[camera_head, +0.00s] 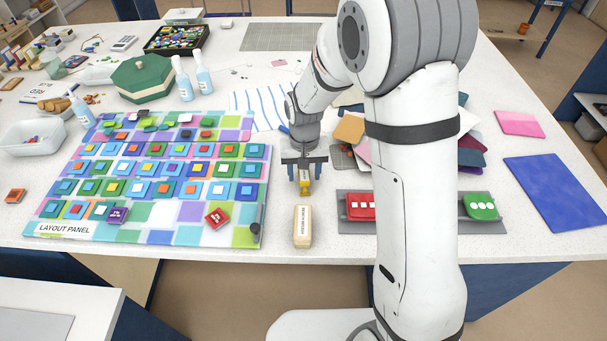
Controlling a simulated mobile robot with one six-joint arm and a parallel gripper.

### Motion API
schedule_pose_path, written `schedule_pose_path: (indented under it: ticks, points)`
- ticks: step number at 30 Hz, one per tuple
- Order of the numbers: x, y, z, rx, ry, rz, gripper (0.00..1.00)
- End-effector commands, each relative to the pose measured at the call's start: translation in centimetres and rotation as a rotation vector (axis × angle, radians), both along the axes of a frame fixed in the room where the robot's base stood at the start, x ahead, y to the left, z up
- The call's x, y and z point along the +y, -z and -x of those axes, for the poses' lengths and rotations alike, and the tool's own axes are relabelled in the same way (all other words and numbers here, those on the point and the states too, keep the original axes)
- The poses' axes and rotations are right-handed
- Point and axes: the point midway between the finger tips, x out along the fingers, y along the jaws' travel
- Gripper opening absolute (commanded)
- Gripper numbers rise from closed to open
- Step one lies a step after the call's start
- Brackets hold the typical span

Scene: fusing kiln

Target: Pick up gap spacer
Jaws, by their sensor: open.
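My gripper (304,175) points down over the table just right of the layout panel, its two dark fingers spread apart. A small yellow piece (304,187) shows between and just below the fingers; I cannot tell whether it touches them. A beige block (303,226) with a printed label lies on the table nearer the front edge, in front of the gripper and apart from it. The label is too small to read, so I cannot tell for sure which thing is the gap spacer.
The layout panel (162,212), covered with coloured glass squares, lies left. A grey strip (352,226) with red and green pieces lies right, partly behind my arm. Glass sheets (350,128) are stacked behind it. A blue sheet (555,190) lies far right.

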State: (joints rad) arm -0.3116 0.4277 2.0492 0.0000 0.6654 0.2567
Motion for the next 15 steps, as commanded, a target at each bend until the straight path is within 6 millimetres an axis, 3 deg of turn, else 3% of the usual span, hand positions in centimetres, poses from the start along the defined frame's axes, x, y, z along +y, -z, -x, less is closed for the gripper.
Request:
schedule_pose_path:
  ticks: [9, 15]
  points:
    - [0.06, 0.84, 0.04, 0.000, -0.002, 0.000, 0.51]
    - [0.08, 0.82, 0.05, -0.001, -0.002, 0.000, 0.35]
